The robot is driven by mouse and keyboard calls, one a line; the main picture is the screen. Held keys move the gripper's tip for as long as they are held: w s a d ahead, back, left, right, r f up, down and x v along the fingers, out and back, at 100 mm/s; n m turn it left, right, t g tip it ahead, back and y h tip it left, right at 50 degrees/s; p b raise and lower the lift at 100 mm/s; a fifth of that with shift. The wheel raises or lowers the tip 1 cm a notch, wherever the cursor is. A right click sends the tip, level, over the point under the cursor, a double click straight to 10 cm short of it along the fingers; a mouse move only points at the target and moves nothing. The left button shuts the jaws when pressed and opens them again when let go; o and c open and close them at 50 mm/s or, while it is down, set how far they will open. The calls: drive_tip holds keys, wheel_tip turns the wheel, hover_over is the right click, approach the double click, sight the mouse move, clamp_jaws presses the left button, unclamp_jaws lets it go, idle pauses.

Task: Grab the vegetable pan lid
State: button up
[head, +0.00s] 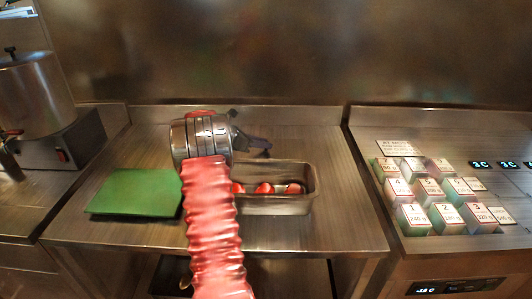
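A rectangular metal pan (290,207) stands on the steel counter, with several red pieces (264,188) showing inside it. No lid is seen on the visible part of the pan. A flat green slab (135,192) lies to the left of the pan; I cannot tell whether it is a lid or a cutting board. My gripper (258,146) is above and behind the pan, pointing right, apart from the green slab. Its dark fingers are small and blurred, so their opening is unclear. My red-sleeved arm hides the pan's left end and the counter between pan and slab.
The steel counter (330,232) is bare right of the pan and in front of the slab. A large metal pot (35,95) on an appliance stands at the left. Numbered blocks (430,195) sit on the right counter. A metal wall (300,50) closes the back.

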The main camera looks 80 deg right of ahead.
sight(262, 151)
clamp_jaws()
wheel_tip(262, 151, up, 10)
idle(0.8)
idle(0.4)
